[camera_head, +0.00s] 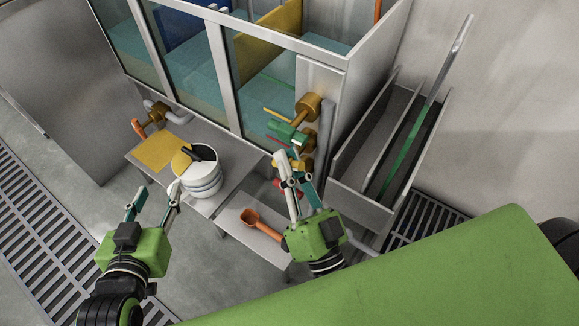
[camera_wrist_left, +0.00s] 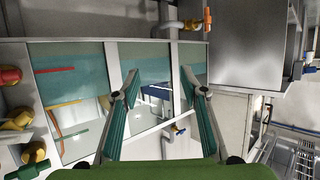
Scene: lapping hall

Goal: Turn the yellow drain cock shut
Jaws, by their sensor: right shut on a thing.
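Cocks stand one above another at the tank's right corner in the head view. The green-handled cock (camera_head: 287,134) is uppermost, with the yellow drain cock (camera_head: 303,161) below it and a red one (camera_head: 277,183) lowest. My right gripper (camera_head: 293,163) is at the yellow cock and shut on it; its fingers hide most of the handle, so its angle cannot be told. The left wrist view shows the yellow cock (camera_wrist_left: 18,119) and the red cock (camera_wrist_left: 10,75) at its left edge. My left gripper (camera_head: 153,200) is open and empty, left of the white buckets.
White nested buckets (camera_head: 203,188) stand on a low grey bench (camera_head: 228,196) beside a yellow sheet (camera_head: 158,151). An orange scoop (camera_head: 262,226) lies near my right gripper. An orange-handled valve (camera_head: 138,128) is at the tank's left. An open trough (camera_head: 352,196) stands right.

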